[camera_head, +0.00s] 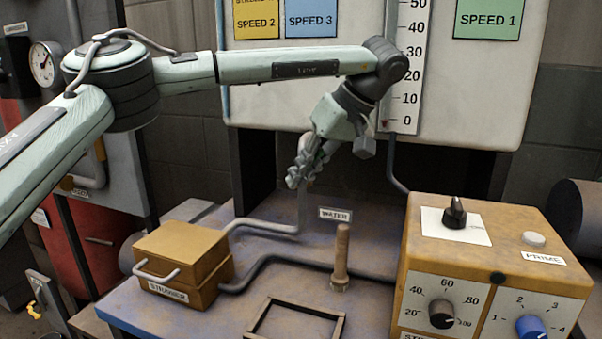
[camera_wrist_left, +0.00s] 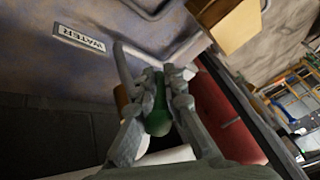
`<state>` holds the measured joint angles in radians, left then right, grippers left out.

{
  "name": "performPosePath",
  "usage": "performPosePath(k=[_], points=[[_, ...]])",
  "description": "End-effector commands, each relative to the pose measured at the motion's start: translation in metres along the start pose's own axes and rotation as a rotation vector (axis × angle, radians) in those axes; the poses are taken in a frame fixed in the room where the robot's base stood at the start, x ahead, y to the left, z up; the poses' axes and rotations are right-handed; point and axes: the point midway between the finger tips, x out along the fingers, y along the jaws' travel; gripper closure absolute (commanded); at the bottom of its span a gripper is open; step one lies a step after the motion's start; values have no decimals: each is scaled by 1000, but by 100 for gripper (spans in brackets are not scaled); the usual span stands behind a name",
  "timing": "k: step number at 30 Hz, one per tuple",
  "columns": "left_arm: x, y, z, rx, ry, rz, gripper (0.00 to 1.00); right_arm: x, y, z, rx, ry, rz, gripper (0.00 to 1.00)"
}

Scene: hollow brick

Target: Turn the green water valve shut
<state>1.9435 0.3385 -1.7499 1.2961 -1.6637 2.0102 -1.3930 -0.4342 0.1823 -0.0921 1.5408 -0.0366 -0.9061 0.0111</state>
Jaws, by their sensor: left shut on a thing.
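The green water valve's handle (camera_wrist_left: 157,122) shows in the left wrist view, between the two fingers of my left gripper (camera_wrist_left: 168,80). The gripper is shut on it. In the head view my left gripper (camera_head: 300,175) points down and left above a thin upright pipe (camera_head: 303,208), and its fingers hide the valve there. The WATER label (camera_head: 335,214) stands just right of that pipe; it also shows upside down in the left wrist view (camera_wrist_left: 85,39). The handle's exact turn angle cannot be told. My right gripper is in neither view.
A yellow STRAINER box (camera_head: 180,262) with a handle stands on the bench, left of the pipe. A brown upright post (camera_head: 341,255) and an orange control box (camera_head: 485,260) with knobs are to the right. A white gauge board (camera_head: 440,100) stands behind my arm.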

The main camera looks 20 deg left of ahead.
Motion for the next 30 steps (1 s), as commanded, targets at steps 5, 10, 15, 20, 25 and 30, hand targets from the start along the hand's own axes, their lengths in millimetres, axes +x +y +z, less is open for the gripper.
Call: performPosePath(k=[5,10,15,20,25,30], points=[[0,0,0,-1,2,0,100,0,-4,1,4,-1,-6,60],[0,0,0,-1,1,0,89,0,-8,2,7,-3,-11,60],[0,0,0,-1,1,0,69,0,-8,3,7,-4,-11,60],[0,0,0,0,0,0,69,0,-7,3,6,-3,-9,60],[-3,0,0,0,1,1,69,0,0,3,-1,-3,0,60],[-25,0,-1,-2,4,2,69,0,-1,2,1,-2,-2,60]])
